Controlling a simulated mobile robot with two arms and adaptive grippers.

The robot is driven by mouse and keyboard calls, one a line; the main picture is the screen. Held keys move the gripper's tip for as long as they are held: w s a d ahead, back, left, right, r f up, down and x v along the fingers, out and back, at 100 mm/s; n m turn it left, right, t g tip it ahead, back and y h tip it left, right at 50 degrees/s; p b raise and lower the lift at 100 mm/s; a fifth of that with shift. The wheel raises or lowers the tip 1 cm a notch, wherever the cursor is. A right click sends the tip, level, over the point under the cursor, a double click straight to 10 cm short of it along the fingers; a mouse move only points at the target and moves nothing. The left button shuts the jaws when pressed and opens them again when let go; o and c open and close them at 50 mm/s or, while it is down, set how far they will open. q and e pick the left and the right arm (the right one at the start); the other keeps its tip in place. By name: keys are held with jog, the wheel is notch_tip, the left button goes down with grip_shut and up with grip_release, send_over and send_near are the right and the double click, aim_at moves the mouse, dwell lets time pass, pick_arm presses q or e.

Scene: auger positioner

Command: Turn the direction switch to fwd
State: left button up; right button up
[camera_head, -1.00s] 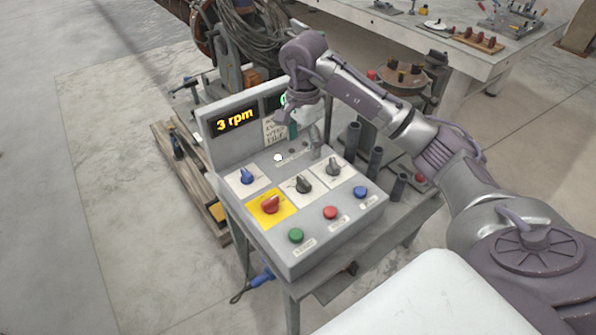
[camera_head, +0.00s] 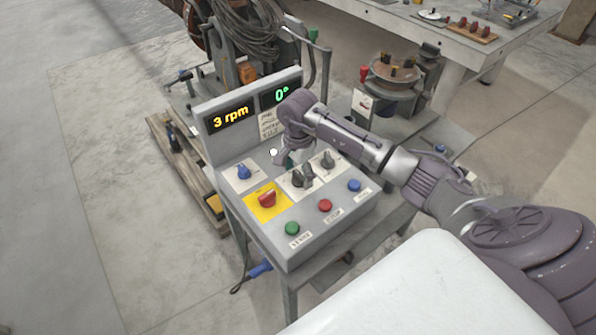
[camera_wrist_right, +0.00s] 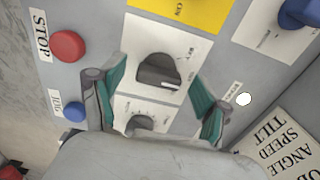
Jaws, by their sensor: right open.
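The control panel (camera_head: 262,226) carries a dark knob on a white plate (camera_head: 303,178), beside the red knob (camera_head: 267,198) on its yellow plate. My right gripper (camera_head: 292,164) hangs low over this dark knob. In the right wrist view, the open gripper (camera_wrist_right: 160,98) has its teal-padded fingers on either side of the dark knob (camera_wrist_right: 158,72), with nothing visibly gripped. A second dark knob (camera_head: 328,160) also shows nearer the palm in the wrist view (camera_wrist_right: 140,123), partly hidden. The small plate lettering is unreadable, so I cannot tell which knob is the direction switch.
A blue knob (camera_head: 243,172) is left of the gripper. Green (camera_head: 292,228), red (camera_head: 325,205) and blue (camera_head: 354,185) buttons line the front. A white lamp (camera_head: 273,152) is close to the gripper. Displays behind read 3 rpm (camera_head: 231,117) and 0° (camera_head: 282,94).

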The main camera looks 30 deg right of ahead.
jog(key=c, duration=1.2)
jog(key=shift+o, duration=0.2)
jog(key=shift+m+b, duration=0.5)
jog(key=shift+m, duration=0.1)
jog(key=m+b, duration=0.1)
jog(key=m, duration=0.2)
jog(key=shift+w+b, duration=0.1)
jog(key=shift+b, duration=0.2)
jog(key=shift+m+b, duration=0.85)
jog(key=shift+m, duration=1.45)
jog(key=o, duration=1.2)
jog(key=shift+c, duration=0.2)
jog(key=shift+r, duration=0.1)
